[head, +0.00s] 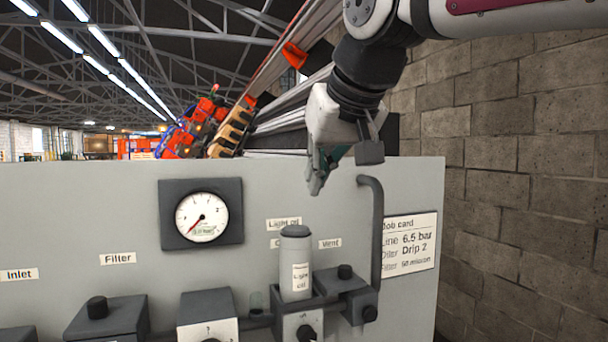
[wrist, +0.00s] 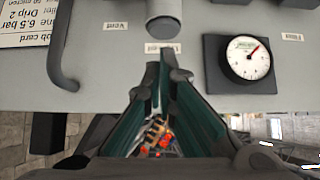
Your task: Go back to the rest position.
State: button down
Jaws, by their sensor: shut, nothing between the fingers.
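My gripper (head: 318,172) is shut and empty. In the head view it hangs in front of the upper part of the grey panel (head: 120,205), above the grey-capped light oil cylinder (head: 296,265) and right of the gauge. In the wrist view, which looks upside down, my gripper's fingers (wrist: 160,62) meet close to the cylinder's cap (wrist: 163,28). I cannot tell whether they touch the panel. My arm reaches in from the upper right of the head view.
A round gauge (head: 201,217) sits on the panel. A bent grey pipe (head: 376,235) and a job card (head: 408,243) are to the right. Dark valve blocks (head: 108,316) line the bottom. A block wall (head: 520,130) stands close on the right.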

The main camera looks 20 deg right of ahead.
dwell(0.4)
jog(key=s+f+g, duration=0.1)
jog(key=s+f, duration=0.7)
jog(key=f, duration=0.4)
jog(key=s+f+g, duration=0.2)
jog(key=s+f, duration=0.7)
jog(key=f, duration=0.3)
jog(key=shift+s+f, duration=0.15)
jog(key=shift+s, duration=0.05)
jog(key=shift+a, duration=0.1)
